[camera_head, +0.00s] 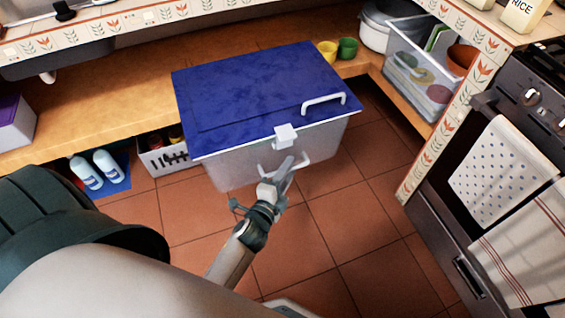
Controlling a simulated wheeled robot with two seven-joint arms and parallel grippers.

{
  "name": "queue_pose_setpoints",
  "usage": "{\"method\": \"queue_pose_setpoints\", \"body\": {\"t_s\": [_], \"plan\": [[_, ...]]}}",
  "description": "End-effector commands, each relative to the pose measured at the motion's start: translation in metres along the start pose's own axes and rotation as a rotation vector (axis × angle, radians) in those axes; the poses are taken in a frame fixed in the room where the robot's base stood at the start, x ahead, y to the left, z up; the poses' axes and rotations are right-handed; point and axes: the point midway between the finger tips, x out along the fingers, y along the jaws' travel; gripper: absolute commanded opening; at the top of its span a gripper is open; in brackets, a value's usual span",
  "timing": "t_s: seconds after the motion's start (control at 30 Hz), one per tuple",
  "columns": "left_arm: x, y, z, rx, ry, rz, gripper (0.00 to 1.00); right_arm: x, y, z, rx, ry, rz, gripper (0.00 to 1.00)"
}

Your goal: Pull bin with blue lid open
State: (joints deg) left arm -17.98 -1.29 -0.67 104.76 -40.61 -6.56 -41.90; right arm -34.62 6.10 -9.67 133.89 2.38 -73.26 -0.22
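The bin (230,174) is a translucent box with a flat blue lid (255,85), and the lid lies closed on it. It sits at the wooden lower shelf and juts out over the tiled floor. A white handle (324,103) is on top of the lid at the right. A white latch (286,135) is at the front edge, with a pale front handle just below it. My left gripper (283,172) is at this front handle, overlapping it in the picture. Whether its fingers are closed around the handle is too small to tell. My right gripper is not visible.
An oven (520,95) with hanging towels stands at the right. A clear container (420,75) sits on the right shelf. A white basket (165,158) and two bottles (95,170) are under the shelf at left. The tiled floor (340,235) before the bin is clear.

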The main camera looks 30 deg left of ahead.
Motion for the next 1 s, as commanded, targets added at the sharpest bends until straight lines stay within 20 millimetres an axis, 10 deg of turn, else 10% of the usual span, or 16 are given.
{"method": "queue_pose_setpoints", "body": {"t_s": [0.37, 1.0], "plan": [[-0.03, 0.0, 0.001, 0.0, -0.002, 0.001, 0.29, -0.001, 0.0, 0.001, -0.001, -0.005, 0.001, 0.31], [-0.145, 0.002, 0.0, -0.001, -0.002, 0.003, 0.29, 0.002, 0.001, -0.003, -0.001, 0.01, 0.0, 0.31]]}}
